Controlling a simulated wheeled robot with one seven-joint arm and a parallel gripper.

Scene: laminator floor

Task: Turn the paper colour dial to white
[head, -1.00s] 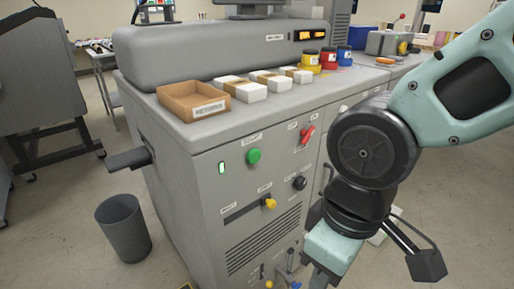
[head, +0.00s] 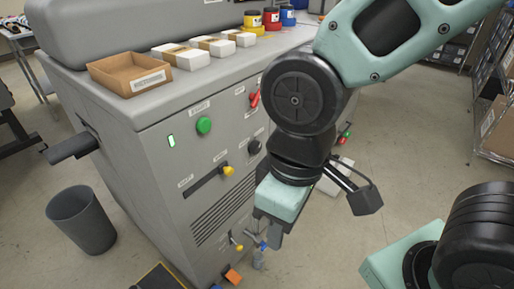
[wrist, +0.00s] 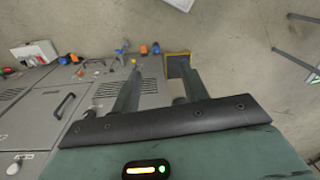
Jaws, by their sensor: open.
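The grey machine (head: 150,150) has several controls on its front: a green button (head: 204,126), a red switch (head: 254,99), a round black knob (head: 254,147) and a yellow-knobbed slider (head: 227,170). The labels are too small to read, so I cannot tell for sure which is the paper colour dial; the black knob looks most like one. My gripper (head: 274,236) hangs in front of the machine's front, right of and below these controls. In the wrist view, its two fingers (wrist: 158,66) are apart with nothing seen between them.
A cardboard tray (head: 130,73) and white paper stacks (head: 181,55) lie on the machine top, with coloured tins (head: 270,19) behind. A dark bin (head: 81,220) stands on the floor at left. Shelving (head: 495,120) stands at the right.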

